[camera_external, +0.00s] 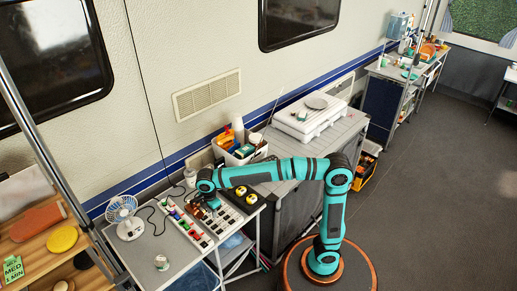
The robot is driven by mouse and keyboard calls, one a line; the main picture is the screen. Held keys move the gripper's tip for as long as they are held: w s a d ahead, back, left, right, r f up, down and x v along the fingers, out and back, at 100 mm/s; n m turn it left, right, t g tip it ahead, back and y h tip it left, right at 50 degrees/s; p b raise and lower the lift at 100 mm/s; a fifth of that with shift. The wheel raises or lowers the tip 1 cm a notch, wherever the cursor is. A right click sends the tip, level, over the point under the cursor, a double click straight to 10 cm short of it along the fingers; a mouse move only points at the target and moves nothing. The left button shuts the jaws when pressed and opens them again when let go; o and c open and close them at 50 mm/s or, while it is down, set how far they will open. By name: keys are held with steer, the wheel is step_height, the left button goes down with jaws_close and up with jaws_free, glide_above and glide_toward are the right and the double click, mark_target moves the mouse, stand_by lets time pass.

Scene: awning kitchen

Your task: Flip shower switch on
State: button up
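My gripper (212,204) is low over the grey side table, at the end of the teal arm. Its fingers point down at a pale switch panel (228,219) with dark switches. I cannot tell whether it touches the panel or whether its fingers are open or shut. Left of it lies a white strip (195,232) with coloured parts, some red and green. The shower switch cannot be told apart from the other switches at this size, and labels are unreadable. Part of the panel is hidden under the gripper.
A small fan (124,212) stands on the table's left, with a small round object (161,262) near the front edge. A black unit with yellow rounds (241,191) is right of the gripper. A filled bin (238,150) and a white case (310,118) stand behind.

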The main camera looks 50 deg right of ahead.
mark_target(214, 226)
step_height(214, 226, down, 10)
steer(key=shift+r, duration=0.25)
steer(key=shift+c, duration=0.3)
